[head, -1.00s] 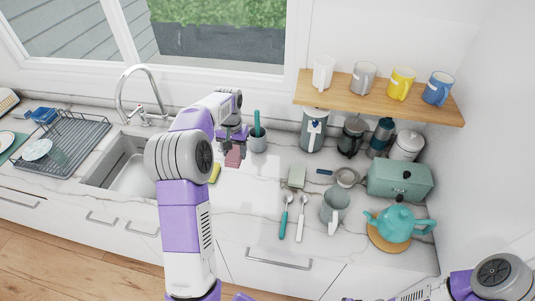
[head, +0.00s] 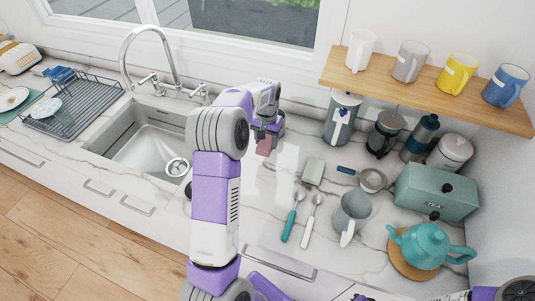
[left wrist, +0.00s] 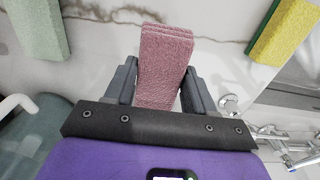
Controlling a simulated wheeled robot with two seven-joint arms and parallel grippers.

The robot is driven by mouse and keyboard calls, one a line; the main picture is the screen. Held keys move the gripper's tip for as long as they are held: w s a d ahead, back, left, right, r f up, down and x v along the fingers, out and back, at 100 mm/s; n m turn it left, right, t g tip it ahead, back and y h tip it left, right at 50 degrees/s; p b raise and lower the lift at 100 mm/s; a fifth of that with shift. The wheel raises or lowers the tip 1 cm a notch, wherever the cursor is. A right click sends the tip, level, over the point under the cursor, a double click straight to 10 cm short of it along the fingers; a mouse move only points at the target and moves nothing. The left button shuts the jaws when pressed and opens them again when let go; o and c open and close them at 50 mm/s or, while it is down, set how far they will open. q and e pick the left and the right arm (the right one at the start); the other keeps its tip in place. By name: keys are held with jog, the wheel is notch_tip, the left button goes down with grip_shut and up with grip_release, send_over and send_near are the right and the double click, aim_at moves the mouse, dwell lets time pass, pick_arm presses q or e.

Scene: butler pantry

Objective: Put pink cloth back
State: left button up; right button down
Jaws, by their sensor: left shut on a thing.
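The pink cloth (head: 264,147), a folded textured pad, is in my left gripper (head: 267,132) above the back of the counter. In the left wrist view the cloth (left wrist: 162,62) sits between the two dark fingers of the left gripper (left wrist: 160,92), which are shut on it, and it extends out past them. I cannot tell whether the cloth touches the counter. My right gripper is outside the views; only part of my right arm shows at the lower right.
A pale green sponge (head: 313,171) lies right of the cloth; it also shows in the wrist view (left wrist: 38,28). A yellow-green sponge (left wrist: 284,28) lies opposite. The sink (head: 150,140) is left.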

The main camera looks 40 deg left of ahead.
aim_at(267, 140)
pick_arm(q)
jog(key=shift+f+b, duration=0.3)
jog(key=shift+f, duration=2.75)
jog(key=shift+f, duration=0.15)
jog(key=o, duration=1.1)
notch_tip(267, 140, up, 12)
jog(key=shift+r+p, duration=0.15)
jog(key=shift+p, duration=0.7)
jog(key=shift+w+r, duration=0.1)
